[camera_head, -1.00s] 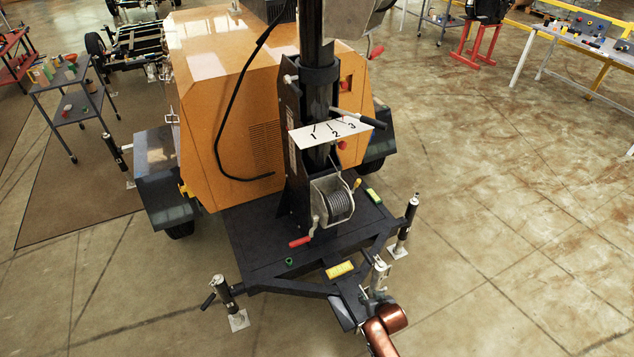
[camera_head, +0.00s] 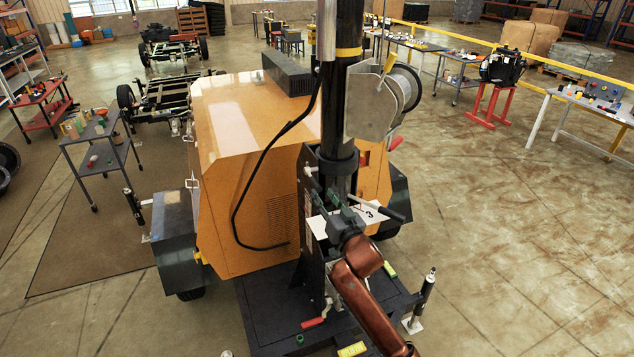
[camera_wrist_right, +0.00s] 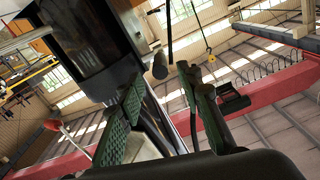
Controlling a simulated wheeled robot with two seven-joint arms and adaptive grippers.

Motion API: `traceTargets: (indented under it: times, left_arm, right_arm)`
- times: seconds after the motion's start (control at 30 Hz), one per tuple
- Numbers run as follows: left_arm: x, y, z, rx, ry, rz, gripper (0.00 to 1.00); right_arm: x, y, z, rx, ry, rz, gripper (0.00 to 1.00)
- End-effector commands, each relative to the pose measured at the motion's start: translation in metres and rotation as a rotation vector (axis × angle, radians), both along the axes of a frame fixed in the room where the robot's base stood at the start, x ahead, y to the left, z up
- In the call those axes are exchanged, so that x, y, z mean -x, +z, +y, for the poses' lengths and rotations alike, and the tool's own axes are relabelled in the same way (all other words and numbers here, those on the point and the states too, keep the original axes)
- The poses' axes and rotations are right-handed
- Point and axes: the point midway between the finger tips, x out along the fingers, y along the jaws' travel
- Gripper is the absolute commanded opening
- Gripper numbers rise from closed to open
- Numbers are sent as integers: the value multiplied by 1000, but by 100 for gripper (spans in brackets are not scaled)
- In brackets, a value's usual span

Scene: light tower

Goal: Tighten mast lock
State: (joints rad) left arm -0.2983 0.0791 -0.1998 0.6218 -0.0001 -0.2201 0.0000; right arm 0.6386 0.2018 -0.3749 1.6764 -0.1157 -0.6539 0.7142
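The black mast (camera_head: 338,110) stands upright on the orange light tower (camera_head: 235,120). A small silver handle (camera_head: 310,172) sits on the left side of the mast bracket; I cannot tell whether it is the mast lock. A lever with a black grip (camera_head: 390,208) sticks out to the right over a white numbered plate (camera_head: 372,212), partly hidden by my arm. My right gripper (camera_head: 325,198) is in front of the mast bracket. In the right wrist view its green-padded fingers (camera_wrist_right: 160,88) are apart, with a dark cylindrical end (camera_wrist_right: 160,66) beyond the gap. My left gripper is out of view.
A cable reel (camera_head: 402,90) on a metal bracket sits right of the mast. The red winch crank (camera_head: 314,322) is low on the black trailer frame. A grey cart (camera_head: 100,150) stands left and benches stand at the right.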

Motion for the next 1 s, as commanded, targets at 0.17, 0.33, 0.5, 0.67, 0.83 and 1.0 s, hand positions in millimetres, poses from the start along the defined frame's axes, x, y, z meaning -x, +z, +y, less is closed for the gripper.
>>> traceTargets:
  times: [0.17, 0.33, 0.5, 0.67, 0.83, 1.0]
  left_arm:
    - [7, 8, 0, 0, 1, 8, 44]
    - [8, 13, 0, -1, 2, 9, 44]
    - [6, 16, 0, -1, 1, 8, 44]
    - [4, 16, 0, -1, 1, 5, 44]
    - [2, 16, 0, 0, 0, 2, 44]
    - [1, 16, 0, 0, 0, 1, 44]
  right_arm:
    - [-26, 1, 8, 2, -2, 2, 33]
    - [-47, 1, 14, 1, -3, 2, 33]
    - [-59, 0, 17, 1, -3, 1, 33]
    - [-62, -1, 18, 1, -2, 0, 33]
    - [-62, -1, 18, 1, -2, 0, 33]
    - [-62, -1, 18, 1, -2, 1, 23]
